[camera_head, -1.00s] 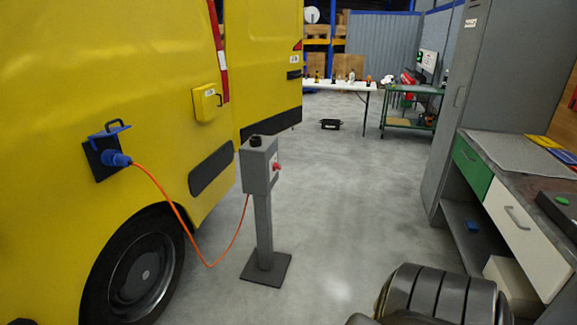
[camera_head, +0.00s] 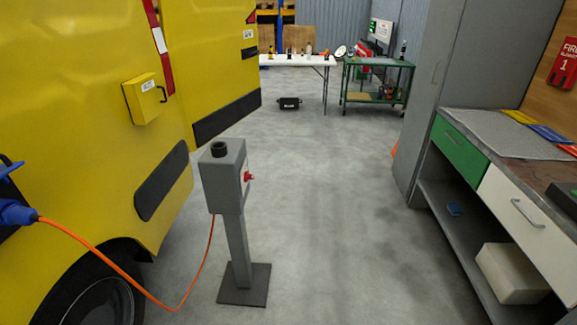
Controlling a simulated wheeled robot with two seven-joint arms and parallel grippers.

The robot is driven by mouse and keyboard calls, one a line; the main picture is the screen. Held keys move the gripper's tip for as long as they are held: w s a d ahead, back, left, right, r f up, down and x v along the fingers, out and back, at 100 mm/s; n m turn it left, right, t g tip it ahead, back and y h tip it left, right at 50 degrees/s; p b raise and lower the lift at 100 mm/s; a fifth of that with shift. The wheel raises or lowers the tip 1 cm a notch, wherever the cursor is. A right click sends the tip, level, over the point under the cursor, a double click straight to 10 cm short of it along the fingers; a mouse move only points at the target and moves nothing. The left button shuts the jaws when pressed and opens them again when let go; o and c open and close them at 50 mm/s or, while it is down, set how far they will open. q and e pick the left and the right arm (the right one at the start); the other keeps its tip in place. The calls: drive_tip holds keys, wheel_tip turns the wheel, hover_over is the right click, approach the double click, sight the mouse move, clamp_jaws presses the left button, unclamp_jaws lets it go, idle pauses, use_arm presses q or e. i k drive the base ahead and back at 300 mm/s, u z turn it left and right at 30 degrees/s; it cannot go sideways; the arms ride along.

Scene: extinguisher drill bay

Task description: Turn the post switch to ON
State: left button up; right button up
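The grey post (camera_head: 236,250) stands upright on a dark square base plate beside the yellow van. Its grey box (camera_head: 221,180) has a black round part (camera_head: 219,149) on top and a red knob (camera_head: 249,176) on its right-hand face. The switch position and any ON marking cannot be read from here. An orange cable (camera_head: 120,271) runs from a blue plug (camera_head: 16,212) at the van's side to the post. Neither of my grippers is in view.
The yellow van (camera_head: 85,90) borders the left. A workbench with a green drawer (camera_head: 459,149) and a grey cabinet (camera_head: 440,80) border the right. The floor between is clear. A white table (camera_head: 300,61), green cart (camera_head: 376,83) and black case (camera_head: 289,103) stand farther back.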

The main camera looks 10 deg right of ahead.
sight(247, 176)
drive_tip(key=k, duration=0.55)
drive_tip(key=z, duration=0.85)
drive_tip(key=i, duration=0.65)
drive_tip(key=z, duration=0.45)
drive_tip(key=i, duration=1.25)
drive_tip(key=u, duration=0.75)
